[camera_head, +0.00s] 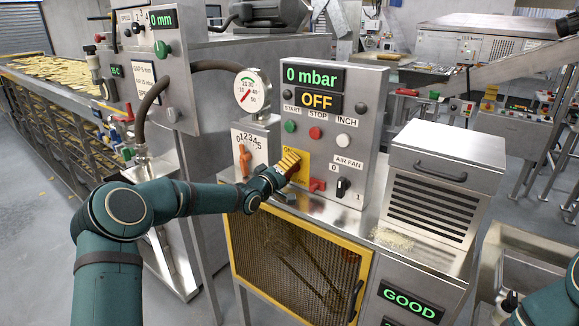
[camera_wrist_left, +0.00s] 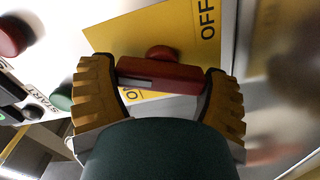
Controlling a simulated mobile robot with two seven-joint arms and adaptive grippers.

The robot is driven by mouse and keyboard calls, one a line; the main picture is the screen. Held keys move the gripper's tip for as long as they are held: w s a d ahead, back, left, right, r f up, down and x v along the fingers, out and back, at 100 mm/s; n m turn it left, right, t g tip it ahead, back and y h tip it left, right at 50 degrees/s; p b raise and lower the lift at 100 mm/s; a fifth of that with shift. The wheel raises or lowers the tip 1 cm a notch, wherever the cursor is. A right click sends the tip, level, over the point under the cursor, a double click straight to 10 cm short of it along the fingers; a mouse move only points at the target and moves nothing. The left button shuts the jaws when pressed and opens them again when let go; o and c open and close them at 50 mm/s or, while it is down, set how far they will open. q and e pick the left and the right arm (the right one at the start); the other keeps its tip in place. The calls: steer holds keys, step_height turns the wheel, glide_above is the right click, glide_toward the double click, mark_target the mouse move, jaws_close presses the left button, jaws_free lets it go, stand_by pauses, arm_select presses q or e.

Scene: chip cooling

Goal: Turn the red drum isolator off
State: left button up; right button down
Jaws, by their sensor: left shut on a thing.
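The red drum isolator handle (camera_wrist_left: 160,75) sits on a yellow plate (camera_wrist_left: 140,40) marked OFF, with a second label partly covered by the handle. My left gripper (camera_wrist_left: 160,88) is shut on the handle, with a yellow finger at each end of its bar. In the head view the left gripper (camera_head: 288,164) reaches the yellow plate (camera_head: 303,172) on the front of the steel control panel (camera_head: 365,130) and mostly hides the handle. My right gripper is not in view; only a teal part of my right arm shows at the lower right.
Green, red and white buttons (camera_head: 315,133) lie above the plate, under displays reading 0 mbar and OFF (camera_head: 320,102). A yellow-framed mesh guard (camera_head: 300,260) stands below.

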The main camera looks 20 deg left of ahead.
arm_select(q)
steer(key=n, duration=0.2)
steer(key=shift+a+f+n, duration=0.1)
steer(key=shift+f+n, duration=0.05)
steer(key=shift+n, duration=1.25)
steer(key=o, duration=1)
